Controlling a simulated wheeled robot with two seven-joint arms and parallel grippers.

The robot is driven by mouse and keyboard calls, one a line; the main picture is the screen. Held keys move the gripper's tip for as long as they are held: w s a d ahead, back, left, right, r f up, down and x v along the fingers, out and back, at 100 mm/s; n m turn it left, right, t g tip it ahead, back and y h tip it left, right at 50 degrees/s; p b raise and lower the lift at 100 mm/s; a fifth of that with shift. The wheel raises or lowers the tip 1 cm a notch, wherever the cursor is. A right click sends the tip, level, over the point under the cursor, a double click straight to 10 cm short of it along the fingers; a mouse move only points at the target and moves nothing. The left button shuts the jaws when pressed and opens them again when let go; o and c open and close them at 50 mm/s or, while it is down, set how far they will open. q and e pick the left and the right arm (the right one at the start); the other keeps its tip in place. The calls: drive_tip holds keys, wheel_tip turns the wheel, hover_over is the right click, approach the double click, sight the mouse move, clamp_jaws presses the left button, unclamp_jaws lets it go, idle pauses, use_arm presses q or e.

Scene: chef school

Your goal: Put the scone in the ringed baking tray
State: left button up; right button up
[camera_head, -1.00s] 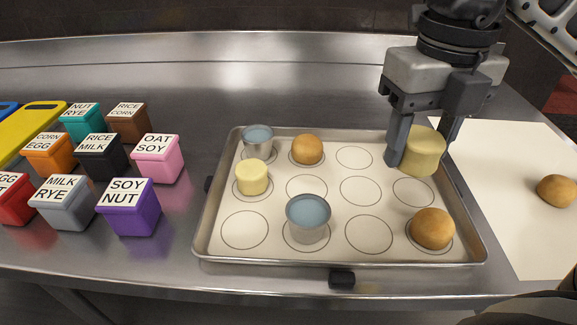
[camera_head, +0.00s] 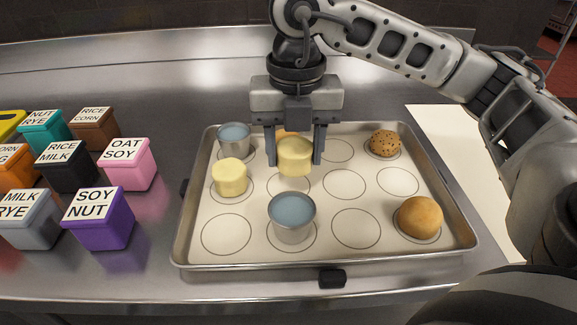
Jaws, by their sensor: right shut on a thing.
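The scone (camera_head: 295,157) is a pale yellow, round-sided piece. My right gripper (camera_head: 295,160) is shut on it, with one finger on its left and one on its right. The gripper points down and holds the scone over the left-middle part of the ringed baking tray (camera_head: 325,262). Whether the scone touches the tray is hard to tell. The ring beneath it is mostly hidden. A similar pale yellow piece (camera_head: 230,178) sits in a ring at the left of the tray. My left gripper is not in view.
The tray also holds a back metal cup (camera_head: 234,146), a front metal cup (camera_head: 292,220), a speckled bun (camera_head: 385,143), a brown bun (camera_head: 419,217) and another bun (camera_head: 286,134) mostly hidden behind the scone. Several rings are empty. Labelled boxes (camera_head: 98,220) stand left; white paper (camera_head: 455,150) lies right.

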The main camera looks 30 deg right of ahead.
sight(288, 185)
drive_tip(key=shift+w+a+f, duration=0.1)
drive_tip(key=shift+w+f, duration=0.05)
drive_tip(key=shift+f, duration=0.1)
drive_tip(key=shift+w+a+f, duration=0.1)
drive_tip(key=shift+w+f, duration=0.05)
drive_tip(key=shift+f, duration=0.8)
drive_tip(key=shift+w+a+f, duration=0.1)
drive_tip(key=shift+f, duration=0.8)
drive_tip(key=shift+f, duration=0.2)
drive_tip(key=o, duration=1)
drive_tip(key=shift+c, duration=0.2)
drive_tip(key=shift+r, duration=0.1)
wheel_tip(288, 185, up, 12)
drive_tip(key=shift+r+p, duration=0.15)
drive_tip(key=shift+p, duration=0.6)
